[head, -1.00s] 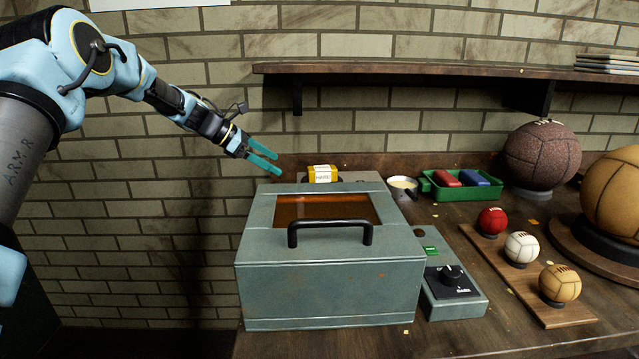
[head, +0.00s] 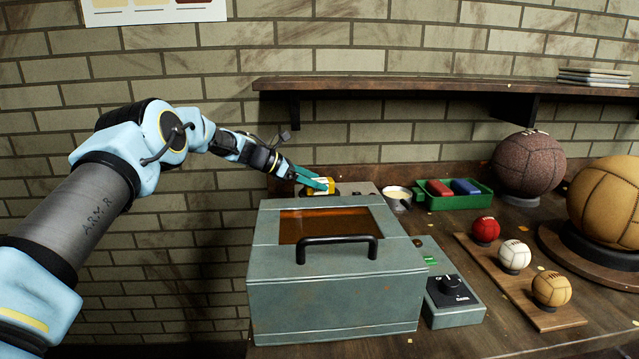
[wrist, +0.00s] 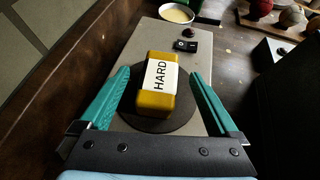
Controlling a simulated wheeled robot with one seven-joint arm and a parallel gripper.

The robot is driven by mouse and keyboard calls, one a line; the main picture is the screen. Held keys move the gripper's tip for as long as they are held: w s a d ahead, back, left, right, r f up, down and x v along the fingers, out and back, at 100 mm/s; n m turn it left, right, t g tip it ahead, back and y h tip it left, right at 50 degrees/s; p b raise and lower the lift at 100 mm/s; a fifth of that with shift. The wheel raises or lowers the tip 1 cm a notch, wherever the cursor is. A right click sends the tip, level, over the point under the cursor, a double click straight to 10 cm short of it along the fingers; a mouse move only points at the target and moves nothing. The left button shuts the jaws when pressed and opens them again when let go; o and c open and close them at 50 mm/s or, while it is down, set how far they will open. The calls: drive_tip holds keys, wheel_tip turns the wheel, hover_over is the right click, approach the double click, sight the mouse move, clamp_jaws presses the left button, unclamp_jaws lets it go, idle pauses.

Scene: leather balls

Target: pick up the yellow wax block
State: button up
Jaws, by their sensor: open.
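The yellow wax block (wrist: 155,103) has a white label reading HARD. In the wrist view it rests on a dark round plate (wrist: 183,126) on a grey device (wrist: 192,40). My gripper (wrist: 160,84) is open, with one teal finger on each side of the block and a visible gap on both sides. In the head view my gripper (head: 322,184) is at the block (head: 318,188), behind the grey box, and the fingers partly cover the block.
A grey box (head: 335,290) with an amber window and black handle stands in front. A cup (head: 398,195), a green tray (head: 452,203) with red and blue blocks, and several balls lie to the right. A shelf (head: 420,86) runs above.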

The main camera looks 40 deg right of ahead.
drive_tip(key=shift+x, duration=0.95)
clamp_jaws()
